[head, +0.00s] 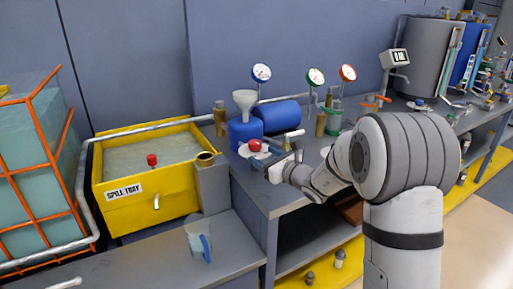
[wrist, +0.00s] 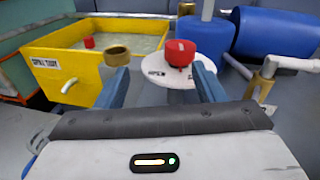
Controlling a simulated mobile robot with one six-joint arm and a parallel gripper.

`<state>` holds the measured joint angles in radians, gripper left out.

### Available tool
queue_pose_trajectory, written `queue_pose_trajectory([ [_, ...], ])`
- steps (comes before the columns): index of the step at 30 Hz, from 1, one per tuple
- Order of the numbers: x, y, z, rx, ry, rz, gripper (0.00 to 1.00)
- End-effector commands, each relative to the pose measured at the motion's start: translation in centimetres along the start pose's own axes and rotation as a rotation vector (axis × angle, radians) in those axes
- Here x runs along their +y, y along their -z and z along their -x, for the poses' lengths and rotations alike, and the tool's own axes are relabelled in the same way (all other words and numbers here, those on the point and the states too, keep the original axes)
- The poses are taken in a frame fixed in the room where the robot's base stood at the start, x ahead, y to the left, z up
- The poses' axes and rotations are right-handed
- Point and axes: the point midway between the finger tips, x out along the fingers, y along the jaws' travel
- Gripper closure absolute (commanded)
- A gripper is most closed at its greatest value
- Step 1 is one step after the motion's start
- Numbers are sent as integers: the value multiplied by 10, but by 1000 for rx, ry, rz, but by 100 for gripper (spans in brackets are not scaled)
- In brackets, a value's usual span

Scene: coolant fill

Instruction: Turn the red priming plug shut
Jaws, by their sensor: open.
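The red priming plug (head: 254,145) sits on a round white disc (head: 244,151) near the bench's left end. In the wrist view the red plug (wrist: 180,52) stands upright on the white disc (wrist: 158,71), just beyond my fingertips and nearer the right finger. My gripper (head: 274,153) is to the right of the plug in the head view. In the wrist view my gripper (wrist: 160,67) is open, with its two blue fingers apart and nothing seen held. I cannot tell whether a finger touches the plug.
A yellow spill tray (head: 125,211) holds liquid and another red piece (head: 152,160). A brass-topped post (head: 206,159) stands between tray and bench. Blue drums (head: 277,117), a white funnel (head: 245,98) and gauges (head: 261,73) crowd behind the plug. A clear jug (head: 197,243) stands in front.

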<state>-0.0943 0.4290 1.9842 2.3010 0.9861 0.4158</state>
Motion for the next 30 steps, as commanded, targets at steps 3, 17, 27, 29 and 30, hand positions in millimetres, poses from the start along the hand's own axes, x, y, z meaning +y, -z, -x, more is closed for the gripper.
queue_pose_trajectory([
  [3,-16,8,-8,-25,65,-76,37],
  [17,-27,8,-66,-38,91,-106,37],
  [27,-29,7,-89,-37,91,-106,37],
  [29,-29,6,-89,-37,91,-106,37],
  [30,-29,6,-88,-37,91,-106,37],
])
